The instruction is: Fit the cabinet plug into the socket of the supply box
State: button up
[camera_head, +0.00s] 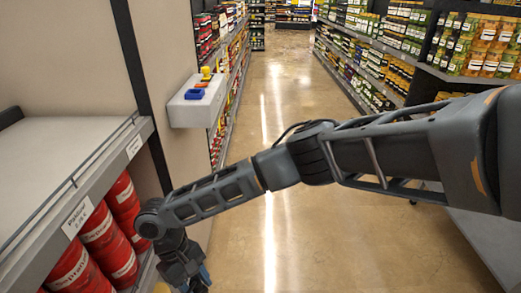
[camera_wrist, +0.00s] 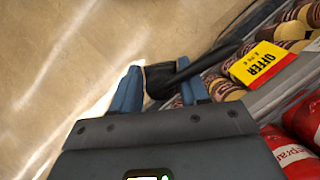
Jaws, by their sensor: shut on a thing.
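My gripper (camera_wrist: 160,70) has blue fingers, shut on a black plug (camera_wrist: 158,84) with a thick black cable running up and right in the wrist view. In the head view my gripper (camera_head: 193,283) is low at the bottom edge, beside the left shelf, and the plug cannot be made out there. The supply box (camera_head: 196,108) is a white box on the wall, above and beyond my gripper. On its top are a blue socket (camera_head: 194,94), a yellow piece (camera_head: 206,74) and a small red piece (camera_head: 201,85). The plug is well apart from the socket.
Red packages (camera_head: 100,232) fill the left shelf (camera_head: 92,165) close to my gripper. In the wrist view, red packages (camera_wrist: 292,152), jars and a yellow offer sign (camera_wrist: 262,64) lie at the right. Stocked shelves line the aisle; its shiny floor (camera_head: 300,230) is clear.

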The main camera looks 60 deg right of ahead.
aim_at(195, 97)
jog(key=j+z, duration=0.65)
jog(key=z, duration=0.25)
jog(key=k, duration=0.05)
